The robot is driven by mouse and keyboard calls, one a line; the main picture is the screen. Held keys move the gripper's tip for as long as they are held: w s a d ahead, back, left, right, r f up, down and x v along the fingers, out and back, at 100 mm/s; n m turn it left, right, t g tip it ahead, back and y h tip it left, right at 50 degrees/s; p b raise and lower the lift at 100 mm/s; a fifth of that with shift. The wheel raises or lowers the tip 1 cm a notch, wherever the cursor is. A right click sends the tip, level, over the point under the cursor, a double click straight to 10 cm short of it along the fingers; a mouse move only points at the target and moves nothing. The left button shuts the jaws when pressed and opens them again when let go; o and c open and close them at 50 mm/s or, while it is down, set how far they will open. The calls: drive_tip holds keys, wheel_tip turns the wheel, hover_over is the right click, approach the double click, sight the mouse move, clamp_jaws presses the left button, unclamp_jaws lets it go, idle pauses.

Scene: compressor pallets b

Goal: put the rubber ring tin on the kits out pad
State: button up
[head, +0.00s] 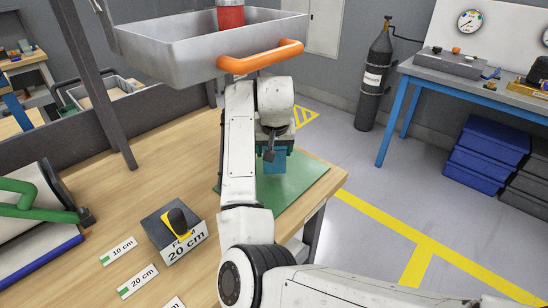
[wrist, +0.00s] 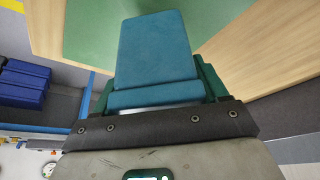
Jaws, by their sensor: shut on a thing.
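A teal-blue box-shaped tin (wrist: 157,48), which I take for the rubber ring tin, fills the middle of the wrist view; no label on it can be read. It also shows in the head view (head: 273,162), partly hidden by my arm. My gripper (wrist: 157,92) is shut on it, with a green finger on either side. A green pad (head: 307,186), likely the kits out pad, lies at the bench's right end. The tin appears over this pad; I cannot tell whether they touch. The pad also shows in the wrist view (wrist: 90,25).
A grey metal tray (head: 190,52) with an orange handle hangs above the bench, behind my arm. A dark block (head: 165,225) with a yellow-black item and a 20 cm label stands left of my arm. A green-handled thing (head: 30,205) lies far left.

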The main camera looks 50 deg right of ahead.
drive_tip(key=shift+f, duration=1.75)
drive_tip(key=shift+f, duration=0.1)
drive_tip(key=o, duration=1.2)
drive_tip(key=v, duration=0.5)
drive_tip(key=shift+r, duration=0.35)
drive_tip(key=s+a+b, duration=0.1)
drive_tip(key=s+a, duration=0.7)
drive_tip(key=shift+s+f, duration=0.25)
drive_tip(key=shift+s, duration=0.15)
